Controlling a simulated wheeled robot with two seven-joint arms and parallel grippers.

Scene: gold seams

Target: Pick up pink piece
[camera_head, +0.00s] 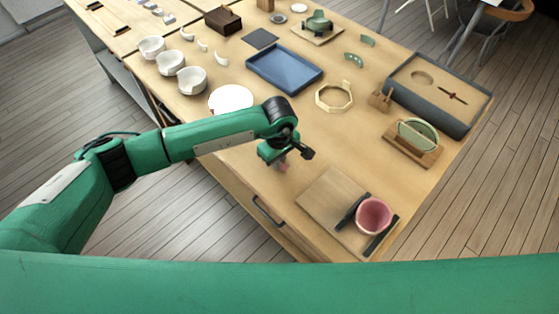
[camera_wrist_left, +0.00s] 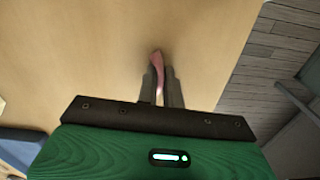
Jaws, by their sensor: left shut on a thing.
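The pink piece (camera_wrist_left: 158,62) is a small curved shard between the two fingers of my left gripper (camera_wrist_left: 160,88) in the left wrist view. The fingers are shut on it, and its far end sticks out past the tips. In the head view, my left gripper (camera_head: 284,162) points down over the front part of the table, and a bit of pink (camera_head: 283,168) shows below it. Whether the piece touches the tabletop is hard to tell. A pink bowl (camera_head: 374,216) sits on a wooden board with dark side rails at the front right. My right gripper is not seen.
A white round plate (camera_head: 231,98) lies close behind my left arm. A blue tray (camera_head: 285,69), an octagonal wooden frame (camera_head: 334,97) and a green dish in a wooden stand (camera_head: 413,150) are farther back. Bare table lies around the gripper, up to the board (camera_head: 325,199).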

